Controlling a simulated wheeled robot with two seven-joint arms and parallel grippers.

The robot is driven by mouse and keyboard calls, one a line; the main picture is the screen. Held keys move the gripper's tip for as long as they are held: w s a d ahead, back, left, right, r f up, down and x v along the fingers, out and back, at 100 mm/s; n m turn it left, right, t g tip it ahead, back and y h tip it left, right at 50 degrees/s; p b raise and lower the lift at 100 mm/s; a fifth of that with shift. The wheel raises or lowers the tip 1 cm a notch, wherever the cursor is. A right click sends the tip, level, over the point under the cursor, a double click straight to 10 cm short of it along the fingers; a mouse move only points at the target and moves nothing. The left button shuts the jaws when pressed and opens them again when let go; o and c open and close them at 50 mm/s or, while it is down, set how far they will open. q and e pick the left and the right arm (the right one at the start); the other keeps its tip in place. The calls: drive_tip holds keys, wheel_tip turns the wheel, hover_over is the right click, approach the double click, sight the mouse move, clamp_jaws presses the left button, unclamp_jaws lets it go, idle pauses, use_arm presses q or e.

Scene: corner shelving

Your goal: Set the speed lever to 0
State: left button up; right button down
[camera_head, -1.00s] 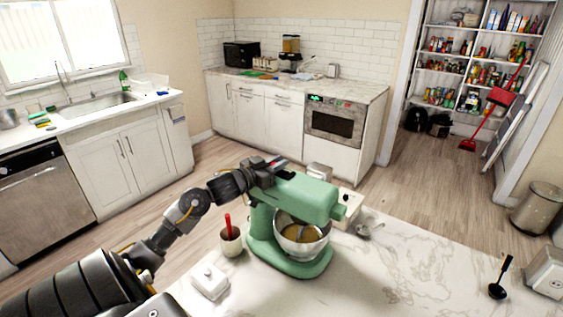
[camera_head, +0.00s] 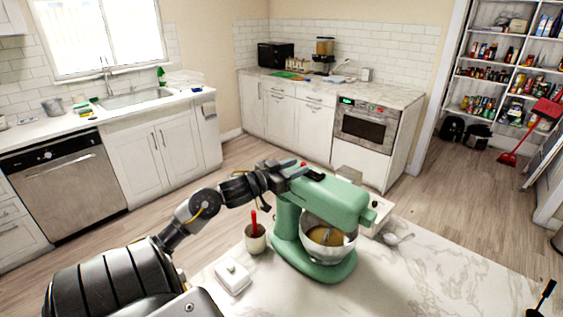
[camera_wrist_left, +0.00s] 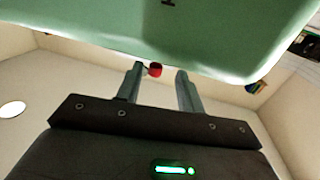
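The green stand mixer (camera_head: 335,197) stands upright on the marble counter, its steel bowl (camera_head: 329,240) holding a yellow mix. The speed lever shows as a small red knob (camera_wrist_left: 155,70) at the edge of the green mixer head in the left wrist view. My left gripper (camera_head: 296,170) is at the far side of the mixer head. In the left wrist view its two fingers (camera_wrist_left: 159,80) are apart, with the red knob between their tips, nearer the left finger. I cannot tell whether a finger touches it. The lever's setting is not readable. My right gripper is not in view.
A cup with a red-handled tool (camera_head: 256,238) and a white butter dish (camera_head: 232,277) stand left of the mixer, below my left arm. A metal spoon (camera_head: 397,239) lies to the right. The counter's right part is mostly clear.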

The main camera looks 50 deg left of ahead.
use_arm(q)
drive_tip(key=s, duration=0.6)
drive_tip(key=shift+a+b, duration=0.3)
drive_tip(key=shift+b, duration=0.1)
drive_tip(key=shift+s, duration=0.15)
